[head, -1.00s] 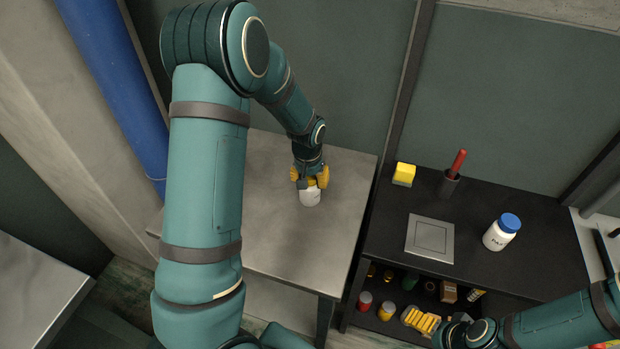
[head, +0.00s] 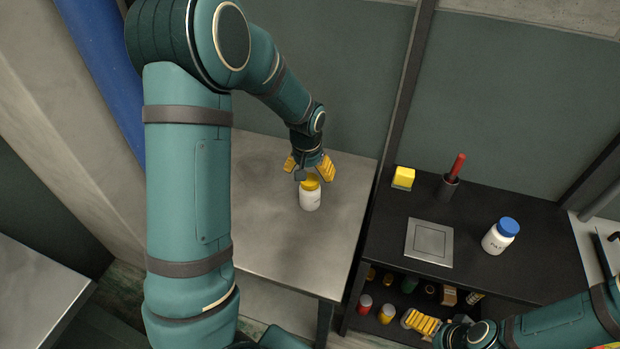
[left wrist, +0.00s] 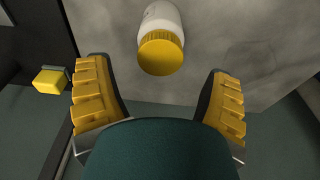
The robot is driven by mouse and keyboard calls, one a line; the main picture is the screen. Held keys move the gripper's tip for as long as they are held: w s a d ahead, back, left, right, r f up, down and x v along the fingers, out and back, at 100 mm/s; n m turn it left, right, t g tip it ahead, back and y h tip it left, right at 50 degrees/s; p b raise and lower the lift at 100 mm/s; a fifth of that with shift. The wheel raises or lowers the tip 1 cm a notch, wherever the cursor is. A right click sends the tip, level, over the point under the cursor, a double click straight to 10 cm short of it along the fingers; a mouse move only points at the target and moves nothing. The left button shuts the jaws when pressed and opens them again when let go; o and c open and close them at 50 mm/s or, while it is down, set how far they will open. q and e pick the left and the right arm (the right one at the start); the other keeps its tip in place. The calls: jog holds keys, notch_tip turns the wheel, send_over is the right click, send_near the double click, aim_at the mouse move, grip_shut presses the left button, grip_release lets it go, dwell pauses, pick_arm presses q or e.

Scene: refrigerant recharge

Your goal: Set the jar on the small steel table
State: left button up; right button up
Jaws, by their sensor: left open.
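A white jar with a yellow lid (head: 310,196) stands upright on the small steel table (head: 270,240), toward its right side. It also shows in the left wrist view (left wrist: 161,45), lid toward the camera. My left gripper (head: 311,168) is open just behind and above the jar. In the left wrist view its two yellow fingers (left wrist: 160,100) are spread wide, with the jar beyond them and a gap on both sides. My right gripper (head: 424,323) is low at the bottom right, in front of the black shelf unit; its finger opening is not clear.
A black shelf unit (head: 530,262) stands right of the table. On it are a blue-lidded white jar (head: 499,236), a grey square plate (head: 429,243), a red-handled tool in a dark cup (head: 451,180) and a yellow block (head: 403,177). Small jars fill the shelf below.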

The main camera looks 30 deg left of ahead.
pick_arm(q)
notch_tip(320, 180, up, 7)
jog(key=s, duration=0.1)
jog(key=shift+f+p, duration=0.15)
jog(key=shift+p, duration=0.25)
jog(key=shift+d, duration=0.1)
